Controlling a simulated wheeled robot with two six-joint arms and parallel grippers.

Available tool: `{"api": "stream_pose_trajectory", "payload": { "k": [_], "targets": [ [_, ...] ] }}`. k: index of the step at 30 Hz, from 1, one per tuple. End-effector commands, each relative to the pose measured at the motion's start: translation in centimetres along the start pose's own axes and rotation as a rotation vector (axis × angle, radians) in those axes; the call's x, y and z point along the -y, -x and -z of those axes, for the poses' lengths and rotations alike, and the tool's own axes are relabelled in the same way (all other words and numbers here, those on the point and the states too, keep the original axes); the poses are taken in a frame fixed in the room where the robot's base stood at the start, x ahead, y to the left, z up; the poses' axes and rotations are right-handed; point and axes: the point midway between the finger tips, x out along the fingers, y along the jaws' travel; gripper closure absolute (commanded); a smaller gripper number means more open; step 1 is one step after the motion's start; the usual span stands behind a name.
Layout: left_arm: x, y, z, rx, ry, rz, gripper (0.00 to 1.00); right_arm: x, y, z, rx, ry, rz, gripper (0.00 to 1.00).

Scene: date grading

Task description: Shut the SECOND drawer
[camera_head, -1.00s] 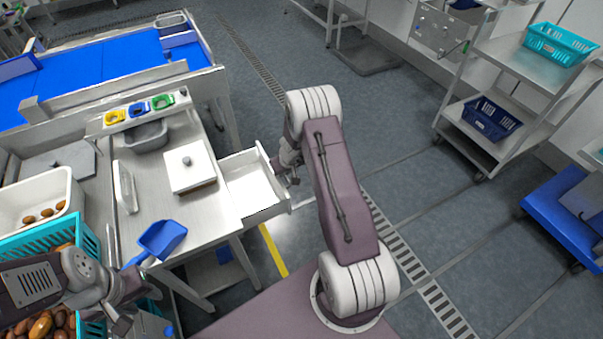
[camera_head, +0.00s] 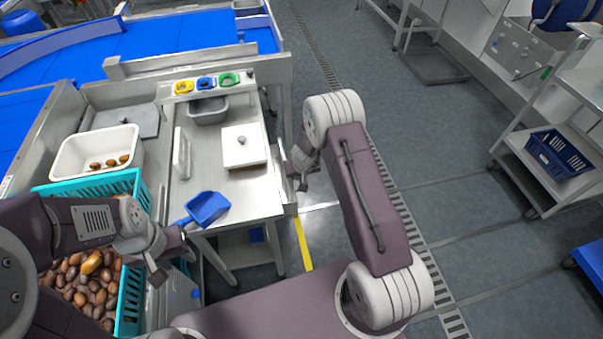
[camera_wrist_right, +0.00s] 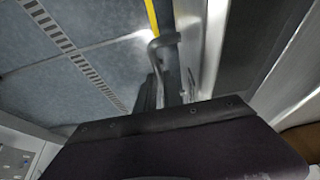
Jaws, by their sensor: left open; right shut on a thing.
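The drawer (camera_head: 289,198) under the right end of the steel worktable looks shut or nearly so. Its white inside does not show. My right gripper (camera_head: 301,178) is at the drawer front, shut on the drawer's handle, which its fingers mostly hide. In the right wrist view the gripper (camera_wrist_right: 164,66) is beside the pale drawer front (camera_wrist_right: 212,50). I cannot tell the drawer's number or whether a small gap remains. My left gripper (camera_head: 162,262) is open and empty at the lower left, near the teal crate and the blue scoop's handle.
A white bin (camera_head: 67,157) with a few dates and a teal crate (camera_head: 130,292) full of dates stand left.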

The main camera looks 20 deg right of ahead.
Motion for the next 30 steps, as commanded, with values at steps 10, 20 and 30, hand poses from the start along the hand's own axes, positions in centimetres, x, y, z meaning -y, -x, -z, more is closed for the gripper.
{"api": "stream_pose_trajectory", "payload": {
  "k": [10,20,30],
  "targets": [
    [0.0,0.0,0.0,0.0,0.0,0.0,0.58,0.0,-0.1,-0.5,0.012,0.001,0.003,0.68],
    [0.0,1.1,0.1,0.0,0.0,0.0,0.58,0.0,3.6,-0.2,0.007,0.001,0.002,0.68],
    [-0.1,3.1,0.3,0.0,0.0,0.0,0.58,0.0,8.9,-0.4,0.011,0.001,0.003,0.68]
  ]
}}
